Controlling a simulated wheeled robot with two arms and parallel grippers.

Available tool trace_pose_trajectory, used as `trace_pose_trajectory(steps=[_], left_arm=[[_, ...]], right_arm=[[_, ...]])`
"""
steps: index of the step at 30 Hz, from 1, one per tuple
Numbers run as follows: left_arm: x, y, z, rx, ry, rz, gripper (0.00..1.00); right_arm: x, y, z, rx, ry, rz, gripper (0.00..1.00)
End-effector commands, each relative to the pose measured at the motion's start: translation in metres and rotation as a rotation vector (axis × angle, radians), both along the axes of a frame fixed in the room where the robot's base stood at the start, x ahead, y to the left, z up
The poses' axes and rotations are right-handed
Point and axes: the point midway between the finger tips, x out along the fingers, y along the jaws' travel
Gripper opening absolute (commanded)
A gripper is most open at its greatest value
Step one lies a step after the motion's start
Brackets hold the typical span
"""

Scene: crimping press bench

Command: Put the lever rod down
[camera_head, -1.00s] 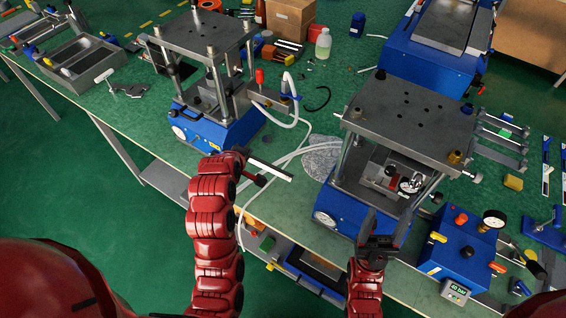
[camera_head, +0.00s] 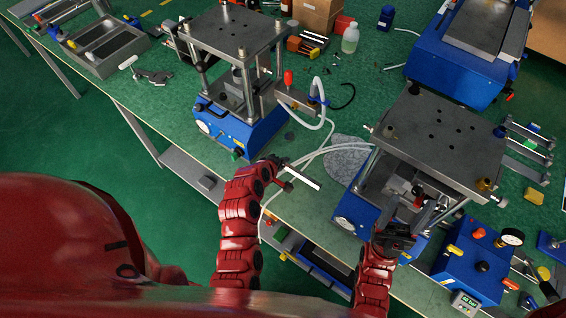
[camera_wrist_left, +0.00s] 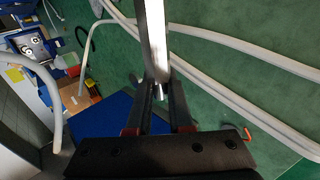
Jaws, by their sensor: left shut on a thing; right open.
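The lever rod (camera_head: 304,181) is a pale metal bar. My left gripper (camera_head: 278,168) is shut on one end of it, near the bench's front edge, between the two presses. In the left wrist view the rod (camera_wrist_left: 153,35) stands out from between the fingers (camera_wrist_left: 158,92), with green bench behind it. Whether the rod touches the bench is hard to tell. My right gripper (camera_head: 418,212) is open at the front of the right press (camera_head: 440,137), its fingers pointing towards the press opening. I see nothing held in it.
The left press (camera_head: 233,31) stands behind my left gripper. White hoses (camera_head: 318,152) run across the bench beside the rod, towards a grey round patch (camera_head: 347,158). A blue gauge box (camera_head: 476,262) is at the right. Bare green bench (camera_head: 297,210) shows in front of the rod.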

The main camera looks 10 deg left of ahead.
Motion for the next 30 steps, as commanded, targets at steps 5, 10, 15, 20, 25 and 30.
trace_pose_trajectory(steps=[5,10,15,20,25,30], left_arm=[[0.000,0.001,-0.008,-0.001,-0.002,0.004,0.00],[0.000,0.001,-0.009,0.000,-0.002,0.003,0.00],[0.000,0.001,-0.015,0.000,-0.001,0.003,0.00],[0.000,0.001,-0.020,0.000,0.000,0.003,0.00],[-0.001,0.001,-0.023,0.001,0.004,0.002,0.00],[-0.003,0.001,-0.025,0.002,0.009,0.000,0.31]], right_arm=[[0.000,0.000,0.003,0.000,0.000,0.000,0.62],[0.000,0.000,0.003,0.000,0.000,0.000,0.62],[0.000,0.000,-0.002,0.000,0.000,0.000,0.62],[0.000,0.000,-0.005,0.000,0.000,0.000,0.62],[0.000,0.000,-0.006,0.000,0.000,0.000,0.62],[0.000,0.000,-0.006,0.000,0.000,0.000,0.62]])
